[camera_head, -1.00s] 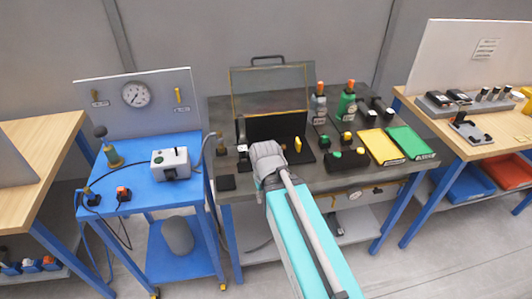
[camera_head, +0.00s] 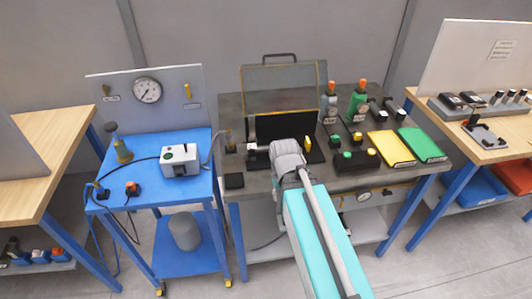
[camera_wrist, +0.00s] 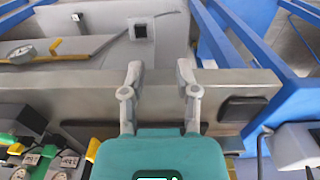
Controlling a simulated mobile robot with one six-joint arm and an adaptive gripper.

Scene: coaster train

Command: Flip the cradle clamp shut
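My gripper (camera_wrist: 160,76) shows in the wrist view with its two grey fingers spread wide and nothing between them. It is over the front edge of the dark workbench (camera_wrist: 222,82). In the head view the grey wrist (camera_head: 288,158) is in front of a black fixture with an upright yellow handle (camera_head: 308,144), which stands just right of the wrist. I cannot tell whether this handle belongs to the cradle clamp. My arm hides part of the fixture, and the fingertips are hidden in this view.
A framed clear panel (camera_head: 285,90) stands behind the fixture. Bottles, a button box (camera_head: 356,158), a yellow tray (camera_head: 390,148) and a green tray (camera_head: 422,144) are to the right. A dark pad (camera_head: 234,181) lies at the front left. A blue cart (camera_head: 140,190) stands left.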

